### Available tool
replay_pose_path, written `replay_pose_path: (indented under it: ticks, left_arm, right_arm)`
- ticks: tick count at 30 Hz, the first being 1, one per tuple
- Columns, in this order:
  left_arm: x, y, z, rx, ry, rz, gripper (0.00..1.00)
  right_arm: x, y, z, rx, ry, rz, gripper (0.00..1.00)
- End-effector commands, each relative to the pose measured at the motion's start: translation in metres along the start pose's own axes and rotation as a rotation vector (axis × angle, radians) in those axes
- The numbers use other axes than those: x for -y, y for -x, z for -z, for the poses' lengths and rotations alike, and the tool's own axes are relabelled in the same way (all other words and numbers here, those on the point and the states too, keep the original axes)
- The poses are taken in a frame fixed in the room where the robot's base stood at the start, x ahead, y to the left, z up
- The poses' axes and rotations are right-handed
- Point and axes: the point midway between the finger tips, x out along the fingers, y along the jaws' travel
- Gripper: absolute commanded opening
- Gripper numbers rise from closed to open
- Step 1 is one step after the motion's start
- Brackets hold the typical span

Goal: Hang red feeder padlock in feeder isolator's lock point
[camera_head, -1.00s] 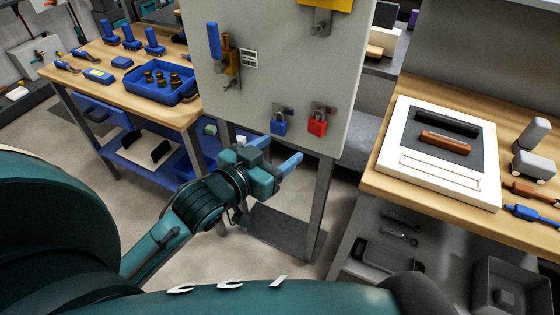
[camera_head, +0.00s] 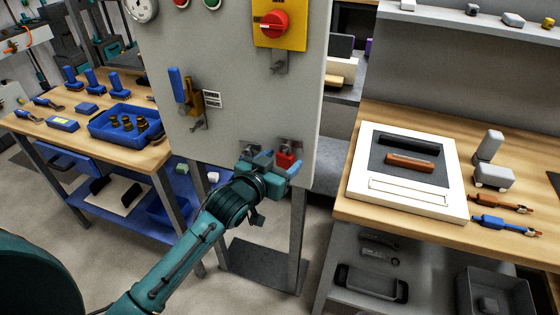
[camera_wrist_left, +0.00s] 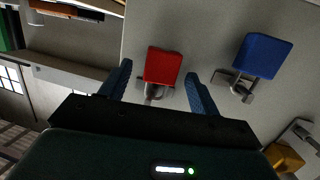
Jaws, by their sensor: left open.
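The red padlock (camera_head: 286,160) hangs on a small metal bracket low on the grey panel (camera_head: 240,75). In the wrist view, the red padlock (camera_wrist_left: 163,66) lies between the two blue fingertips, with gaps on both sides. My left gripper (camera_head: 276,168) is open in front of it, and partly covers it in the head view. A yellow plate with a red rotary handle (camera_head: 275,22) is higher on the panel, with a metal lock bracket (camera_head: 279,64) below it. A blue-handled switch (camera_head: 178,85) also has a bracket (camera_head: 198,121). No readable label shows which is the feeder isolator.
A blue padlock (camera_wrist_left: 262,56) hangs beside the red one, mostly hidden in the head view. A wooden bench with a blue tray (camera_head: 100,122) stands left; another bench with a white framed board (camera_head: 365,190) stands right.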

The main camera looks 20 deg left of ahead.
Motion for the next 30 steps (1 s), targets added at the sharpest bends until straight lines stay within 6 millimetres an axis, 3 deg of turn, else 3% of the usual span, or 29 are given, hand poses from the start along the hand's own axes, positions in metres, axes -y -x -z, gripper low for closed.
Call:
replay_pose_path:
  ticks: [7, 25, 26, 30]
  left_arm:
    - [-0.0001, -0.0006, 0.0000, 0.000, 0.000, 0.000, 0.62]
    - [0.0000, -0.0003, -0.0003, 0.001, 0.000, 0.000, 0.13]
    - [0.0000, -0.0003, -0.0003, 0.001, 0.000, 0.000, 0.34]
    - [0.0000, -0.0003, -0.0004, 0.001, 0.000, 0.000, 0.23]
  right_arm:
    - [0.0003, 0.0002, 0.0025, -0.005, -0.003, -0.001, 0.36]
    - [0.0004, 0.0005, 0.0031, -0.006, -0.003, -0.001, 0.36]
    - [0.0004, 0.0006, 0.0031, -0.006, -0.003, -0.001, 0.36]
    - [0.0005, 0.0006, 0.0030, -0.006, -0.003, 0.000, 0.36]
